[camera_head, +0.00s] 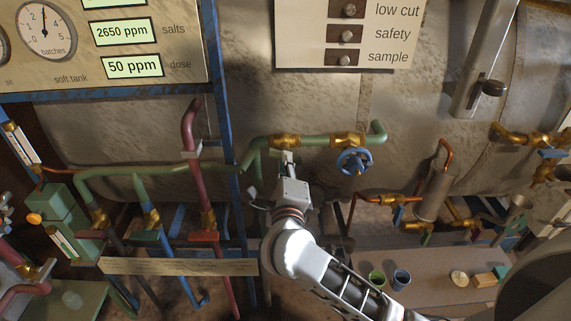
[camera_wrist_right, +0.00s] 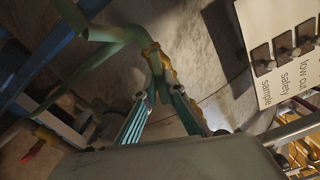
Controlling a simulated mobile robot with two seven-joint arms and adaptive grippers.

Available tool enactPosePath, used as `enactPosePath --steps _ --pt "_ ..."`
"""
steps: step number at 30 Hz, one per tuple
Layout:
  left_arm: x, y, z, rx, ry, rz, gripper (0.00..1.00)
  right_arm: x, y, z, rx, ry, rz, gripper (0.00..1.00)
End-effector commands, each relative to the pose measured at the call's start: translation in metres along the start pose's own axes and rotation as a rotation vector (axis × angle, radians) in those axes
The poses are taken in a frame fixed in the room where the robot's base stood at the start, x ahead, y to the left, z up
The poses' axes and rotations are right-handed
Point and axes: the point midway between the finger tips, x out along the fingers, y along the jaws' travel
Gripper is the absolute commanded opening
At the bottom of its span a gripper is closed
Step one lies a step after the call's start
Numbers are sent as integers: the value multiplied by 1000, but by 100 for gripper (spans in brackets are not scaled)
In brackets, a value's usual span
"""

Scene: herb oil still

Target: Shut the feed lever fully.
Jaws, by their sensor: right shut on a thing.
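A brass valve (camera_head: 285,141) sits on the green pipe (camera_head: 318,141) in the middle of the head view. My right gripper (camera_head: 288,157) reaches up to it from below. In the right wrist view the brass valve (camera_wrist_right: 157,62) is just beyond the fingertips. There the two fingers (camera_wrist_right: 153,97) close on a slim greenish lever (camera_wrist_right: 152,94) below the valve. The lever is mostly hidden by the fingers, and no label on it can be read, so I cannot confirm its name or exact angle. My left gripper is not in view.
A blue handwheel (camera_head: 354,161) hangs from a second brass fitting just right of my gripper. A blue upright post (camera_head: 232,190) and a dark red pipe (camera_head: 190,130) stand to the left. A bench (camera_head: 440,285) with small cups is at lower right.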

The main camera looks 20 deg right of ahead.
Motion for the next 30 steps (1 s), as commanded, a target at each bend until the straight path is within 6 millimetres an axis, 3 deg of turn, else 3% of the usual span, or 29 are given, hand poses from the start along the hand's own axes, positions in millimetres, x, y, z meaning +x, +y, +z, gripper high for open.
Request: enactPosePath --steps 10,17,30 --pt "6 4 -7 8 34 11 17 0 2 -1 332 1 0 0" --pt "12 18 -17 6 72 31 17 0 3 -1 551 1 1 0" --pt "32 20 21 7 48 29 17 0 4 -1 956 2 2 0"
